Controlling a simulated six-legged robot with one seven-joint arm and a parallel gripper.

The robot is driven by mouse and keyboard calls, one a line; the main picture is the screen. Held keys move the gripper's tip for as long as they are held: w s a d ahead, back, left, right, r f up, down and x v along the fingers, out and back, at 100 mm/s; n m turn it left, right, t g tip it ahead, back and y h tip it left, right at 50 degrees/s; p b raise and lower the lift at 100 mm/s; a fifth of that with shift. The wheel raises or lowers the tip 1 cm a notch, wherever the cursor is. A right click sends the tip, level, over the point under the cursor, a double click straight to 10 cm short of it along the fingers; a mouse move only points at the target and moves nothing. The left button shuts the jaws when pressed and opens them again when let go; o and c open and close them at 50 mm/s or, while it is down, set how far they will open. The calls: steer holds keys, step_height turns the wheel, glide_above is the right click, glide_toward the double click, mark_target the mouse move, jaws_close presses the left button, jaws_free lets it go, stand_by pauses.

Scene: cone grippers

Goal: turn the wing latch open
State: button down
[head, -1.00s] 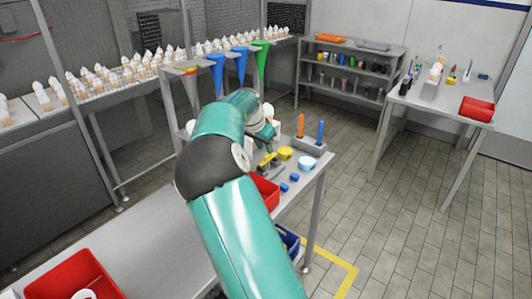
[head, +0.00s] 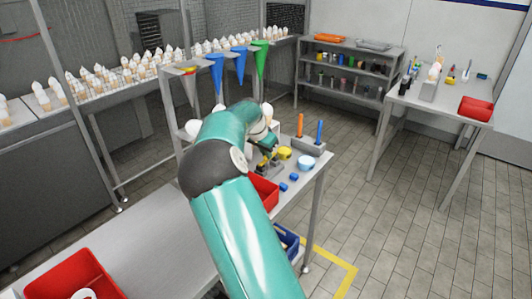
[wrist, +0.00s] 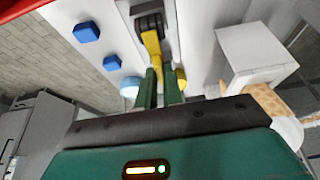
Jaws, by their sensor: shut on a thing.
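The wing latch shows as a yellow handle (wrist: 152,42) on a dark ribbed mount (wrist: 149,22) in the wrist view. My gripper (wrist: 162,74) has its two green fingers close around the near end of the yellow handle, shut on it; the exact contact is partly hidden by the fingers. In the head view my gripper (head: 268,145) is down at the latch on the small bench, and my arm hides much of the area. Only a bit of yellow of the latch (head: 262,161) shows there.
A yellow round piece (head: 284,153), a light blue bowl (head: 306,162) and blue blocks (head: 283,187) lie close by on the bench. A grey holder (head: 308,146) with orange and blue sticks stands behind. A red bin (head: 265,192) is in front. Funnels (head: 240,68) hang at the back.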

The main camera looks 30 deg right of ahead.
steer(key=shift+n, duration=0.3)
steer(key=n, duration=0.1)
steer(key=n+t, duration=0.1)
steer(key=n, duration=0.1)
steer(key=n+y, duration=0.1)
steer(key=shift+s+d+t, duration=0.15)
steer(key=shift+s+t, duration=0.1)
steer(key=shift+t, duration=0.15)
steer(key=n, duration=0.2)
steer(key=n+y, duration=0.1)
steer(key=n, duration=0.1)
steer(key=n+t+y, duration=0.1)
steer(key=n, duration=0.1)
steer(key=shift+s+d+n, duration=0.1)
steer(key=shift+d+n, duration=0.15)
steer(key=shift+n, duration=0.15)
steer(key=n+y, duration=0.1)
steer(key=n, duration=0.2)
steer(key=n+y, duration=0.1)
steer(key=n, duration=0.2)
steer(key=shift+d+n+y, duration=0.15)
steer(key=shift+n+y, duration=0.15)
steer(key=shift+y, duration=0.1)
steer(key=shift+f, duration=0.1)
steer(key=c, duration=1.5)
jaws_free()
steer(key=shift+c, duration=0.2)
